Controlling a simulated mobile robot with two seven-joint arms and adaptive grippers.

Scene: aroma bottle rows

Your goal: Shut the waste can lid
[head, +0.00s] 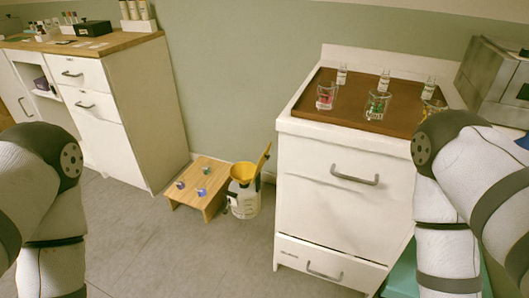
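The waste can (243,202) is a whitish container with a label, standing on the floor against the left side of the white cabinet. A yellow funnel (242,172) sits in its top. Its yellow-orange lid (264,158) stands open, tilted up at the right side of the funnel. My two arms come in at the left and right edges of the head view, far from the can. Neither gripper is in view.
A low wooden stool (188,196) with several small items stands left of the can. The white cabinet (345,190) carries a brown tray (310,108) with bottles and beakers. A white drawer unit (140,120) stands at left. The grey floor (200,255) in front is clear.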

